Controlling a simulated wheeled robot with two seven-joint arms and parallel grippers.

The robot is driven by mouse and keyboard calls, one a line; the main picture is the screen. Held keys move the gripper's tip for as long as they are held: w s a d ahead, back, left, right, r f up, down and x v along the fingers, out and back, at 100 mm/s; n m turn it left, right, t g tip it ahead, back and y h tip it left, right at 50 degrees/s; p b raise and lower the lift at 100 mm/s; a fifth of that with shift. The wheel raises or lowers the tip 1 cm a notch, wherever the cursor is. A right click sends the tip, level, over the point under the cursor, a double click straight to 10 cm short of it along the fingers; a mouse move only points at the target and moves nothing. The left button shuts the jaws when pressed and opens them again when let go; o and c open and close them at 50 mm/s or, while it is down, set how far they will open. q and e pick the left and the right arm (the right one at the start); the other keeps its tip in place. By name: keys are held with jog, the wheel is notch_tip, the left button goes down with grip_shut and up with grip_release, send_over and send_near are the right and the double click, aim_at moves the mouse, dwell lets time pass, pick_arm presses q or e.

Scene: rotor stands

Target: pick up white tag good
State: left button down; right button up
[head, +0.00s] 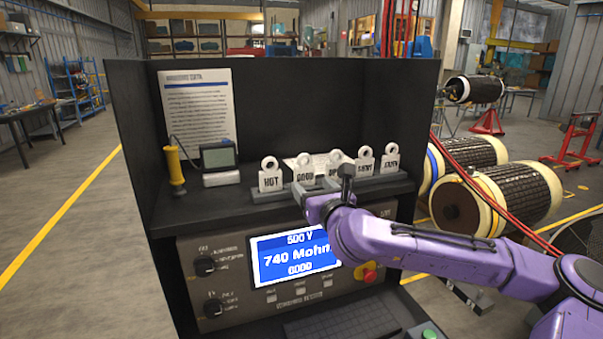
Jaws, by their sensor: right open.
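The white tag marked GOOD (303,174) stands upright in a row of white ring-topped tags on a dark grey rack, second from the left. The HOT tag (271,180) is on its left. My right gripper (327,190) is open, just in front of the rack, at the lower right of the GOOD tag. It partly covers the third tag (335,160). I cannot tell whether a finger touches the GOOD tag. No tag is seen held. My left gripper is not in view.
The rack (262,196) stands on a black shelf (200,208) with dark walls behind. A yellow-handled probe (176,170) and small meter (219,160) are at left. Below is a panel with a lit screen (294,255) reading 740 Mohm. Rotors (500,195) lie at right.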

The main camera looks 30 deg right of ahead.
aim_at(305, 175)
jog(key=shift+w+d+r+p, duration=0.25)
jog(key=shift+w+r+p, duration=0.6)
jog(key=shift+w+p, duration=0.2)
jog(key=p+x, duration=0.1)
jog(key=x, duration=0.1)
jog(key=shift+w, duration=0.4)
jog(key=shift+w+f, duration=0.25)
jog(key=shift+w, duration=0.15)
jog(key=shift+s+r, duration=0.1)
jog(key=shift+s, duration=0.05)
jog(key=c, duration=0.5)
